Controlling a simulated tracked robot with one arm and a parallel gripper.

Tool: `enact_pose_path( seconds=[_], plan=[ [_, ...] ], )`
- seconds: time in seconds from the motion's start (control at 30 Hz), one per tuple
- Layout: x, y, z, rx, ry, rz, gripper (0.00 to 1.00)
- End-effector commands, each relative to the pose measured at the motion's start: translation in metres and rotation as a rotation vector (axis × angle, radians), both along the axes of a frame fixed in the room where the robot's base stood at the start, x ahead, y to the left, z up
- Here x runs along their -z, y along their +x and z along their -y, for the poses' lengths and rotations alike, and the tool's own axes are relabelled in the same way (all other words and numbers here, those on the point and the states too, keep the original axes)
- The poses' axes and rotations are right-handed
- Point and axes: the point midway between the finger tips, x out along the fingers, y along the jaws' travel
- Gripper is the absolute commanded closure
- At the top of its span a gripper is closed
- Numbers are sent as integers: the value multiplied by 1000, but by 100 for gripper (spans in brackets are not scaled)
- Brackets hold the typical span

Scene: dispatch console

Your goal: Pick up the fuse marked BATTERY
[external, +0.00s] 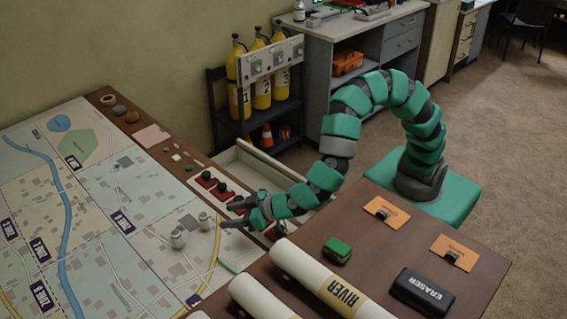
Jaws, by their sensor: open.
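No marking reading BATTERY is legible in the external view, so I cannot tell which thing is that fuse. Two small dark red pieces, one (206,180) and another (223,189), sit on a pale panel just behind my gripper. My gripper (226,213) is open, with its fingers pointing left over the near right edge of the map. Nothing shows between the fingers. More red (275,233) shows beneath my wrist, partly hidden by it. Two orange cards, one (387,211) and another (454,252), lie on the brown desk top; their small print is unreadable.
A rolled sheet marked RIVER (335,288), a black ERASER (422,292) and a green block (337,250) lie on the desk. Yellow cylinders (260,92) stand behind.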

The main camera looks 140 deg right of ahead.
Motion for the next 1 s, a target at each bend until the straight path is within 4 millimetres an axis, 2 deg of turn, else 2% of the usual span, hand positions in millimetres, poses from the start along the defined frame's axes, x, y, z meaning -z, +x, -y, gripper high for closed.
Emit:
enact_pose_path(
  seconds=[0.3,0.57,0.8,1.0],
  plan=[
    [20,28,43,4,-2,2,48],
    [26,36,55,1,-2,0,48],
    [30,46,84,4,-4,3,48],
    [38,57,96,1,-3,1,48]
  ],
)
